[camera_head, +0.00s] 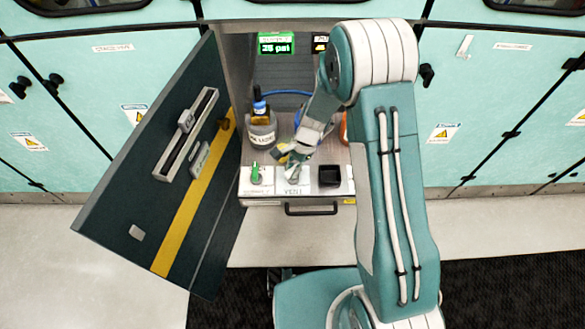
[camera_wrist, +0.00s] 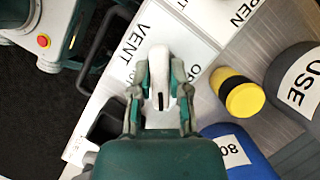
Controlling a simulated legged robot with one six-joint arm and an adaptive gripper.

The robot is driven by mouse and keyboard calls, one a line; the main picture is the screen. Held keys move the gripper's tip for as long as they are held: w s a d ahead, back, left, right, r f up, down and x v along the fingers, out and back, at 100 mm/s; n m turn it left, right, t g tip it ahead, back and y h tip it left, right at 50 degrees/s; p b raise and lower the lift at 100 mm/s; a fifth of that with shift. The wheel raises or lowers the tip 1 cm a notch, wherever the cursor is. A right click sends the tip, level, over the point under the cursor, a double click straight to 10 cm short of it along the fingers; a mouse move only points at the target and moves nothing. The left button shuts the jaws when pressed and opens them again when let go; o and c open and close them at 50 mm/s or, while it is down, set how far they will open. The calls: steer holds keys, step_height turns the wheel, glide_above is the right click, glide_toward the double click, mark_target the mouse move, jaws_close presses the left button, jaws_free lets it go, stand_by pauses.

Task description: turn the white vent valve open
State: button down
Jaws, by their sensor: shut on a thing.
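The white vent valve (camera_wrist: 160,62) is a slim white handle on a panel with "VENT" printed on one side and a partly covered "OP…" label on another. My gripper (camera_wrist: 160,84) has its two fingers on either side of the handle and is shut on it. In the head view my gripper (camera_head: 288,157) reaches down to the panel's middle plate, and the valve (camera_head: 292,173) shows only in part below it. The handle's exact angle against the "OPEN" mark is hard to tell.
A green valve (camera_head: 256,174) stands left of the vent plate and a black square cup (camera_head: 329,176) right of it. A labelled bottle (camera_head: 262,126) stands behind. A green display (camera_head: 276,48) reads about 25 psi. The dark open door (camera_head: 150,180) bounds the left side.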

steer(key=n, duration=0.2)
steer(key=n+g+h, duration=0.1)
steer(key=n, duration=0.2)
steer(key=shift+n+h, duration=0.3)
steer(key=shift+n+g+h, duration=0.5)
steer(key=shift+n+h, duration=0.4)
steer(key=shift+n, duration=1.4)
steer(key=c, duration=0.6)
jaws_free()
steer(key=v, duration=1.2)
steer(key=shift+a, duration=0.15)
